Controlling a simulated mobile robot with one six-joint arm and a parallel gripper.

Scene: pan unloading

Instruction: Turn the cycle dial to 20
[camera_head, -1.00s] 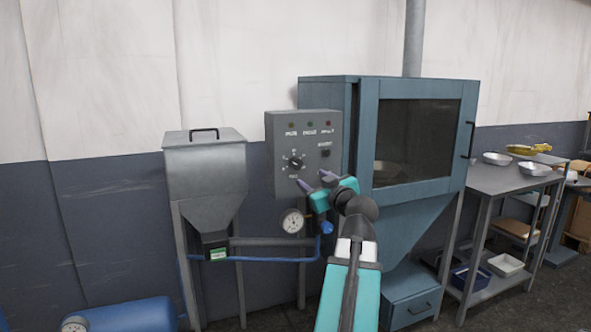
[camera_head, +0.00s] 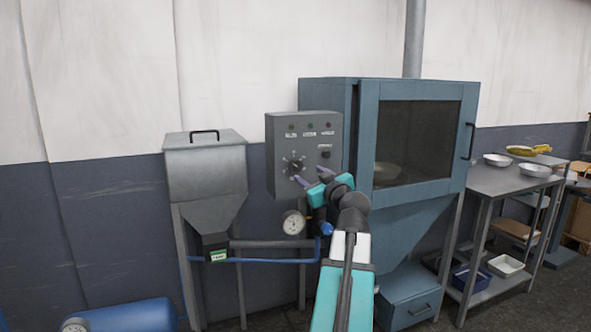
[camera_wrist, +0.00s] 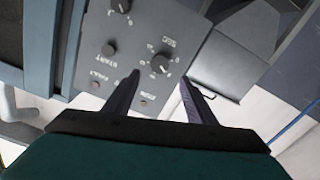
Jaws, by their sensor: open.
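The cycle dial (camera_head: 294,167) is a dark round knob with a light scale around it, low on the left of the grey control box (camera_head: 276,125). In the wrist view the dial (camera_wrist: 160,64) shows ahead of my gripper, roughly between the lines of the two fingers. My gripper (camera_head: 312,177) is open and empty, just right of and below the dial in the head view; its fingers (camera_wrist: 158,90) look apart from the dial. The scale numbers are too small to read, so I cannot tell the dial's setting.
Above the dial are several small lamps (camera_head: 310,126) and, to its right, a dark button (camera_head: 326,154). A pressure gauge (camera_head: 292,223) hangs below the box. The blue cabinet (camera_head: 370,100) stands close on the right, and a grey hopper (camera_head: 205,170) on the left.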

